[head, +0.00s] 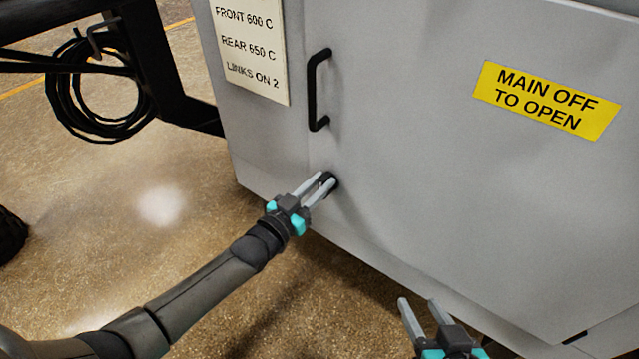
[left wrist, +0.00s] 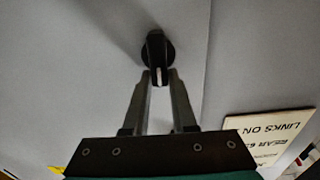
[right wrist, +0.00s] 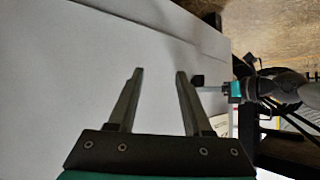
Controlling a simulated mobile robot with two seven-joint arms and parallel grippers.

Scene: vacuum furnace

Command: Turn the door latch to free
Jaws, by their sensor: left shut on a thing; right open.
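The door latch (head: 330,179) is a small black knob low on the grey cabinet door (head: 420,160), below the black bar handle (head: 317,90). It also shows in the left wrist view as a round black base with a grip bar and a pale mark (left wrist: 157,50). My left gripper (head: 322,183) is shut on the latch, one finger on each side of its bar. In the left wrist view the fingertips (left wrist: 159,75) hold the bar's near end. My right gripper (head: 420,305) is open and empty in front of the door's lower part; its fingers also show in the right wrist view (right wrist: 158,75).
A yellow sign (head: 547,99) reading "MAIN OFF TO OPEN" is on the door. A white notice (head: 250,45) is left of the handle. A coiled black cable (head: 95,90) hangs on a dark frame at left.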

